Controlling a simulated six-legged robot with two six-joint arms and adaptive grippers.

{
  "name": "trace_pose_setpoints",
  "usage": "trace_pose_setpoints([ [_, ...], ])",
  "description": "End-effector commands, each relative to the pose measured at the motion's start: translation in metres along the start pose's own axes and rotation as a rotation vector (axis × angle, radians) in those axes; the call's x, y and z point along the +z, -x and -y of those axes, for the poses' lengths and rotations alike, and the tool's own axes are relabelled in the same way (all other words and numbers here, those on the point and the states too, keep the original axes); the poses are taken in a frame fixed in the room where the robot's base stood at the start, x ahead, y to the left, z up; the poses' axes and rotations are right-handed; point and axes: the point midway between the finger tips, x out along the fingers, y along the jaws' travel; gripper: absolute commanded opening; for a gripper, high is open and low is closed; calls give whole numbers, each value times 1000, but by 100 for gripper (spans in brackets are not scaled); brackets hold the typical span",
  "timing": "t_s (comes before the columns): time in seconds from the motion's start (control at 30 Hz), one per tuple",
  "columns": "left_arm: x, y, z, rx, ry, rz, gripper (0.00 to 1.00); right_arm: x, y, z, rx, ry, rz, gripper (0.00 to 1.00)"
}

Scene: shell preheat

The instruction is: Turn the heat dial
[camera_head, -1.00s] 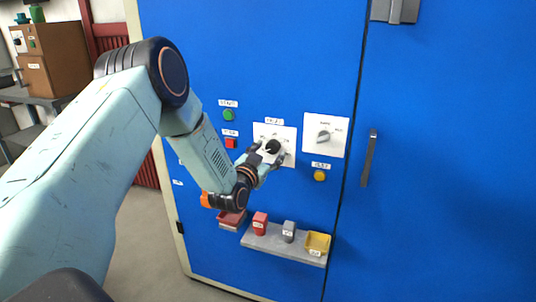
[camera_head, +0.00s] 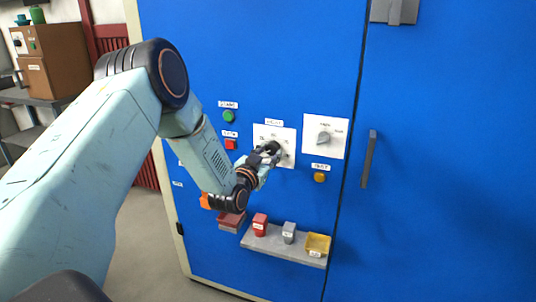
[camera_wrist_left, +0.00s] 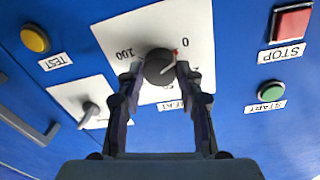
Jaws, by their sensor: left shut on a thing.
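The heat dial (camera_wrist_left: 158,68) is a dark round knob on a white plate marked 0 and 100 in the left wrist view. A red mark shows on the plate at its edge, near the 0. My left gripper (camera_wrist_left: 155,78) is shut on the dial, one finger on each side. In the head view the dial's white plate (camera_head: 287,135) is on the blue cabinet, and my left gripper (camera_head: 268,152) covers much of the dial. My right gripper is not in view.
A second white plate with a grey switch (camera_head: 323,138) is to the right, above a yellow button (camera_head: 319,177). Green (camera_head: 229,116) and red (camera_head: 230,144) buttons are to the left. A grey shelf (camera_head: 262,243) with small blocks and a yellow bin (camera_head: 318,243) is below.

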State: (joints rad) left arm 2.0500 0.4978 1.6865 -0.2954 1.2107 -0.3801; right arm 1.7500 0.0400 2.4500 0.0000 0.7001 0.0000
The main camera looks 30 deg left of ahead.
Motion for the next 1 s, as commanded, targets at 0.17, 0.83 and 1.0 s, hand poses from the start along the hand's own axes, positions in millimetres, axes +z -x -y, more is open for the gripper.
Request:
trace_pose_setpoints([
  [0.17,1,0,0,-1,73,-4,5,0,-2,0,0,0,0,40],
  [0.83,0,0,0,-2,76,-5,59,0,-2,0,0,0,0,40],
  [1.0,0,1,0,-2,76,-4,59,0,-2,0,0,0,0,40],
])
